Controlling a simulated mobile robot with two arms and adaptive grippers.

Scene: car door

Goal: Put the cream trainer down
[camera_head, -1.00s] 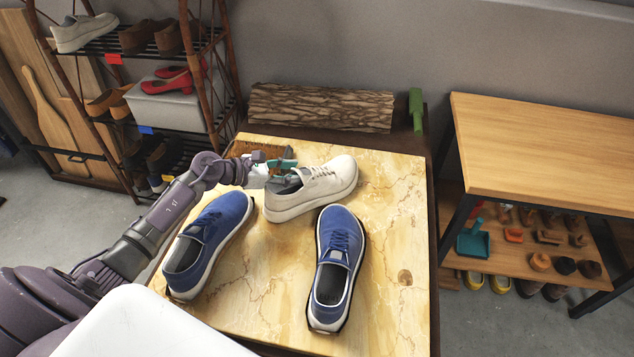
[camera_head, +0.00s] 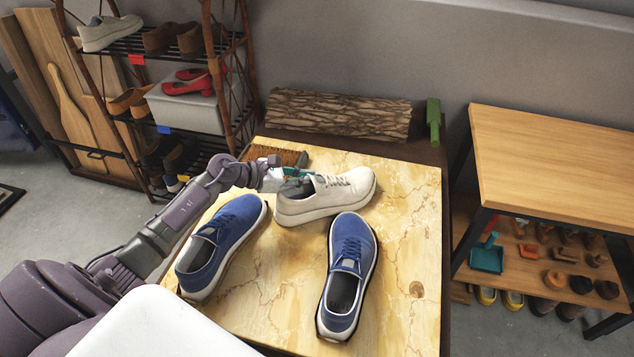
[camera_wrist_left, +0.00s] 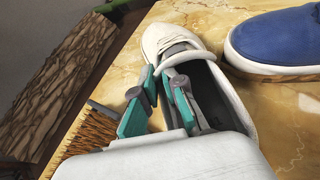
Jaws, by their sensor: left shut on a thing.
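The cream trainer (camera_head: 335,192) is at the back of the stone-patterned table top (camera_head: 400,240), its toe to the right. It seems to rest on or just over the surface; I cannot tell which. My left gripper (camera_head: 290,180) is shut on the trainer's side wall near the heel opening. In the left wrist view, the fingers (camera_wrist_left: 160,95) of the gripper straddle the collar of the trainer (camera_wrist_left: 168,38), one finger inside the shoe. My right gripper is not in view.
Two blue trainers stand in front, one left (camera_head: 222,245) and one right (camera_head: 347,275). A brush (camera_head: 285,157) lies behind the gripper, with a log (camera_head: 340,115) at the back. A shoe rack (camera_head: 190,100) stands left and a wooden bench (camera_head: 550,150) right. The table's right front is clear.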

